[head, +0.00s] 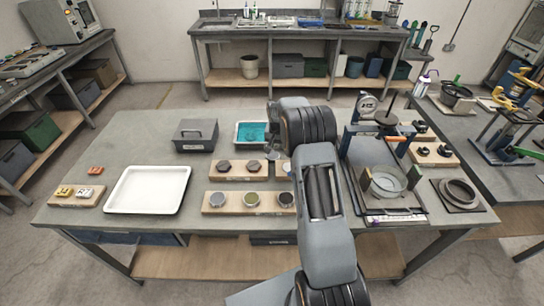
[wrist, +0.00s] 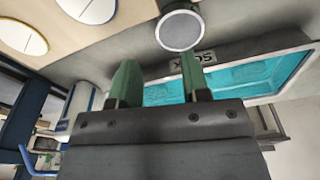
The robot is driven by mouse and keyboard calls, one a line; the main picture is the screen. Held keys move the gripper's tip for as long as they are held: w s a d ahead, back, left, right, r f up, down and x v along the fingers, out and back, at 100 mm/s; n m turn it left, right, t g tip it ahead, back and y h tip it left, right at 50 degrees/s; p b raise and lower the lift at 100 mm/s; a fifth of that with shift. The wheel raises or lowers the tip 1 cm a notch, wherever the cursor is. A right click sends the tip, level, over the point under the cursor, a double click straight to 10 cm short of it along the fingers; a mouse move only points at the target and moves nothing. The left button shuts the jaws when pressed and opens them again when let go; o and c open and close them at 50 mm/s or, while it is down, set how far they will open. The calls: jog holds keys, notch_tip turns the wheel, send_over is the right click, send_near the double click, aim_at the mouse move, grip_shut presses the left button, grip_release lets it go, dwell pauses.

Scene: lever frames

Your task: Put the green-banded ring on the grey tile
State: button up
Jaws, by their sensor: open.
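My gripper (wrist: 157,75) shows in the wrist view with its two green fingers apart and nothing between them. In the head view its fingers are hard to make out behind my own arm. A dark square plate (head: 482,206) at the right end of the table carries grey rings (head: 459,191); I cannot tell if it is the grey tile. I cannot make out a green band on any ring. A round grey-faced piece (wrist: 181,30) lies just beyond the fingertips in the wrist view, apart from them.
A teal-filled tray (head: 263,132), also in the wrist view (wrist: 225,80), stands at the table's back. A white tray (head: 147,190), grey box (head: 195,135) and wooden boards with round pieces (head: 227,201) lie left. A press frame (head: 352,150) stands right of my arm.

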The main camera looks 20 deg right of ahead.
aim_at(278, 154)
jog(key=shift+w+d+f+p, duration=0.15)
jog(key=shift+f+p, duration=0.25)
jog(key=shift+f, duration=0.65)
jog(key=shift+w+a+f+p, duration=0.1)
jog(key=shift+w+f+p, duration=0.2)
jog(key=shift+f, duration=0.8)
jog(key=shift+w+d+f+p, duration=0.1)
jog(key=shift+f+p, duration=0.35)
jog(key=shift+f, duration=0.6)
jog(key=shift+s, duration=0.1)
jog(key=shift+c, duration=0.3)
grip_shut()
